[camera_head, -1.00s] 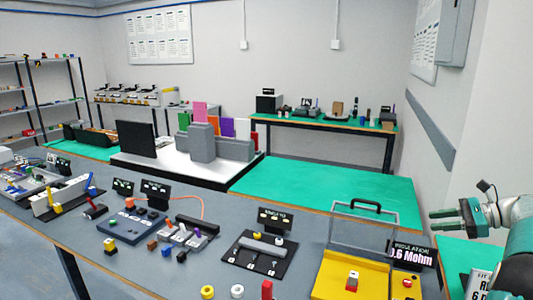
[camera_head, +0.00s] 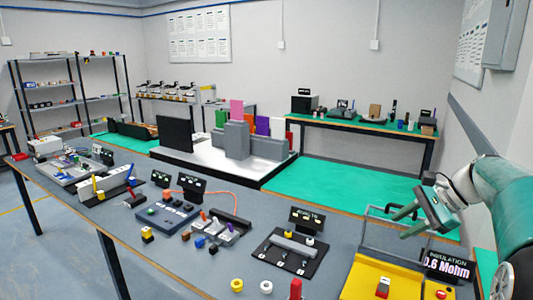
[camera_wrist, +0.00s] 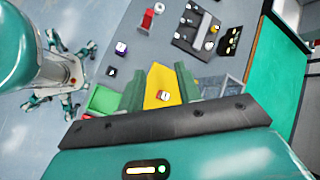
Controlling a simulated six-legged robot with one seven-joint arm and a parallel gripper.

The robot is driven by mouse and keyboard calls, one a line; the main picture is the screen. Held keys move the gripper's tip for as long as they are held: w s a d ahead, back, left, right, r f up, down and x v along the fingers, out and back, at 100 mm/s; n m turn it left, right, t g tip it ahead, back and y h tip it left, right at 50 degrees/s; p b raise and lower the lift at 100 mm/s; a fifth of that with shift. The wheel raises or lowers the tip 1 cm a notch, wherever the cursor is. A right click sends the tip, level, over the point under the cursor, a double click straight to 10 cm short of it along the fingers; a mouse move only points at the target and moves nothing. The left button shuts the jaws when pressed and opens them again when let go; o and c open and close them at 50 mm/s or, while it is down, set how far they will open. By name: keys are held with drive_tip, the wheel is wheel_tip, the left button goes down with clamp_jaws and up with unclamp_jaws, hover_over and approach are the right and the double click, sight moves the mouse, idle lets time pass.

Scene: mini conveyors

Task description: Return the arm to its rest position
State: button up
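My gripper (camera_head: 402,219) is at the right of the head view, above the bench beside the yellow insulation tester (camera_head: 368,280). Its two green fingers are apart with nothing seen between them. In the wrist view the fingers of my gripper (camera_wrist: 157,88) stand apart too, and the yellow tester (camera_wrist: 158,80) with its small red and white block (camera_wrist: 163,96) shows below and between them, not held. My teal arm comes in from the right edge of the head view.
The grey bench (camera_head: 75,195) carries small testing stations, including a black fixture plate (camera_head: 288,258) and a display reading 0.6 Mohm (camera_head: 448,267). A green-topped table (camera_head: 350,190) lies behind. A wall with a grey cabinet (camera_head: 510,35) stands at the right. Shelves (camera_head: 65,88) stand far left.

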drive_tip(key=s+a+n+h, duration=0.4)
drive_tip(key=s+a+n, duration=0.4)
drive_tip(key=a, duration=0.6)
drive_tip(key=s+a+f+n+h, duration=0.1)
drive_tip(key=s+a+f+n, duration=0.1)
drive_tip(key=s+n, duration=0.1)
drive_tip(key=s+a+f+n+t+h, duration=0.1)
drive_tip(key=s+a+f+n, duration=0.1)
drive_tip(key=s, duration=0.4)
drive_tip(key=s+a+f+n+h, duration=0.1)
drive_tip(key=s+a+f+n, duration=0.2)
drive_tip(key=s, duration=0.2)
drive_tip(key=shift+n, duration=0.3)
